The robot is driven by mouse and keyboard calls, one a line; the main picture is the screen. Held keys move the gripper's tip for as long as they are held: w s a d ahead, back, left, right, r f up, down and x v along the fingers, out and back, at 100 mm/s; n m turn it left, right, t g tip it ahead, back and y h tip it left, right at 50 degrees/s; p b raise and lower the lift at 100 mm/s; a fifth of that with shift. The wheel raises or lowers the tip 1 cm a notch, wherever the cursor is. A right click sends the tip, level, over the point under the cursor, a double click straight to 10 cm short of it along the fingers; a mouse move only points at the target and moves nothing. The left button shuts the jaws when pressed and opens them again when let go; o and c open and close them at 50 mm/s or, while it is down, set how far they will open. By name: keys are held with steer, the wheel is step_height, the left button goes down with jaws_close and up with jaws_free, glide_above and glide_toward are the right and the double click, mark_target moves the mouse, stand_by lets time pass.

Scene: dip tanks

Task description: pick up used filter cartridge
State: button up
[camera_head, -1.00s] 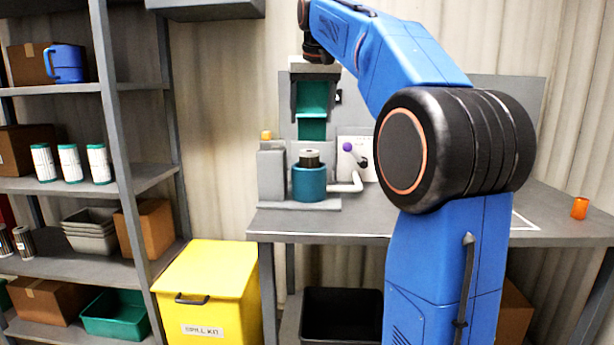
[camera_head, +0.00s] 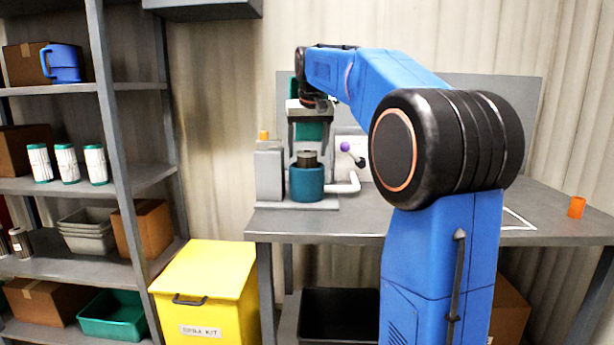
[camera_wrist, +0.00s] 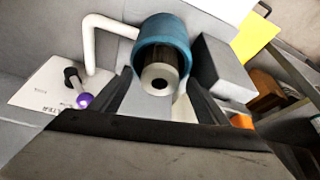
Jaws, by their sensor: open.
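The used filter cartridge (camera_head: 307,158) stands upright in a teal cup (camera_head: 307,184) on the bench, its dark top showing above the rim. In the wrist view the cartridge (camera_wrist: 160,78) shows a pale end with a dark centre hole, inside the teal cup (camera_wrist: 163,36). My gripper (camera_head: 307,143) is open and points down just above the cartridge. In the wrist view my gripper's fingers (camera_wrist: 160,88) lie on either side of the cartridge, with gaps showing. The cartridge's lower part is hidden in the cup.
A grey block (camera_head: 269,172) with an orange top stands left of the cup. A white pipe (camera_head: 345,186) and a purple-knobbed lever (camera_head: 346,147) are at its right. An orange cup (camera_head: 577,207) is far right. A yellow spill kit bin (camera_head: 208,285) and shelf are left.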

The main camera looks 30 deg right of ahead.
steer(key=x, duration=0.2)
steer(key=shift+w+f, duration=0.15)
steer(key=shift+f, duration=0.1)
jaws_close()
steer(key=shift+r, duration=0.15)
